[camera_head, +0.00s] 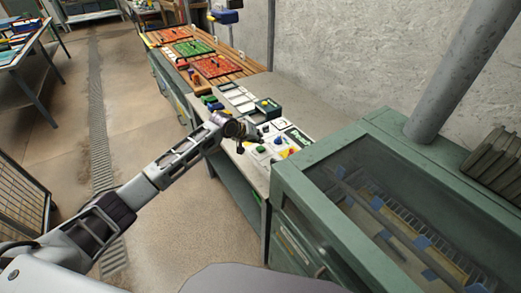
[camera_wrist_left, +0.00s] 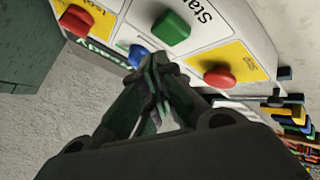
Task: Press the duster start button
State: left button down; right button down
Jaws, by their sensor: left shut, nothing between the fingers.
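A green button (camera_wrist_left: 172,28) sits on a white panel plate with partly visible lettering that begins "Sta". My left gripper (camera_wrist_left: 155,68) is shut and empty, its fingertips pointing at the panel just below the green button in the left wrist view. I cannot tell whether they touch the panel. A blue button (camera_wrist_left: 138,54) is close to the fingertips, partly behind them. In the head view my left gripper (camera_head: 240,145) is at the left edge of the control panel (camera_head: 270,152). My right gripper is not in view.
Red buttons lie on either side, one on the right (camera_wrist_left: 219,75) and one on the upper left (camera_wrist_left: 75,20). A green machine with a glass top (camera_head: 390,210) stands at the right. Wooden slats with coloured boards (camera_head: 195,47) lie beyond the panel.

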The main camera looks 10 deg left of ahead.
pick_arm(q)
jog(key=shift+f, duration=0.3)
dwell(0.6)
jog(key=shift+f, duration=0.3)
dwell(0.7)
jog(key=shift+f, duration=0.25)
dwell(0.7)
jog(key=shift+f, duration=0.4)
dwell(0.8)
jog(key=shift+r+p, duration=0.1)
jog(key=shift+p, duration=0.25)
jog(key=shift+r+p, duration=0.9)
jog(key=shift+p, duration=0.1)
jog(key=shift+r, duration=0.1)
